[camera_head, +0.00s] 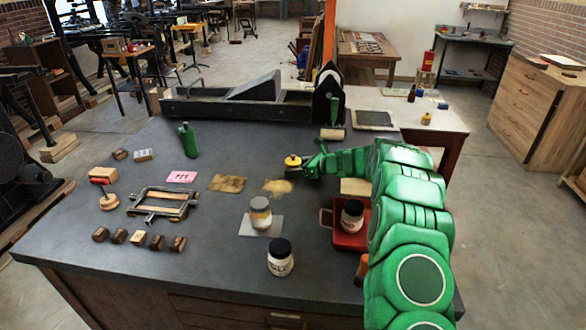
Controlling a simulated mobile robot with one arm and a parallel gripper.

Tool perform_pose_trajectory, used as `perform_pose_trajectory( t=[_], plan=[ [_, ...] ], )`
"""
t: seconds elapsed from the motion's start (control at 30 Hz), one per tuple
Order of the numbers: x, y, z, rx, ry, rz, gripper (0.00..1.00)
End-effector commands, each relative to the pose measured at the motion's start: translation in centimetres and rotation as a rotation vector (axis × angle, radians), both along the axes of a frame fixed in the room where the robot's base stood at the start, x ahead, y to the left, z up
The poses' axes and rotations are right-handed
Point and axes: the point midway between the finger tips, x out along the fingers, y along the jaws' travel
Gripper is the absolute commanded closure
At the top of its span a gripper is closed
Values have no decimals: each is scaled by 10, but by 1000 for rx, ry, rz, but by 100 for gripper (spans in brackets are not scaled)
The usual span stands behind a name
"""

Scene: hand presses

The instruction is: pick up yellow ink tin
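A small yellow-topped tin (292,160) shows near the middle of the dark bench top, at the tip of my green arm. My gripper (303,167) is right at the tin's right side. The fingers are small and partly hidden, so I cannot tell whether they touch the tin or how far apart they are. I also cannot tell whether the tin rests on the bench. Another small yellow container (426,119) stands on the pale table behind, to the right.
A red tray (345,240) with a dark-lidded jar (352,216) sits beside my arm. More jars (280,257) stand in front. A green bottle (187,139) stands left, and a long metal press bed (230,103) lies behind.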

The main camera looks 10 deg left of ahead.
Motion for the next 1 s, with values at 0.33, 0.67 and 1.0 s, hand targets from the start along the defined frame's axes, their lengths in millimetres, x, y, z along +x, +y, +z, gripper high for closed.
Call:
perform_pose_trajectory(
  t=[0.33, 0.67, 1.0],
  plan=[
    [0, 0, 0, 0, 0, 1, 81],
    [0, 0, 4, 1, -1, 0, 83],
    [-7, -2, 41, 2, -1, 0, 83]
  ],
)
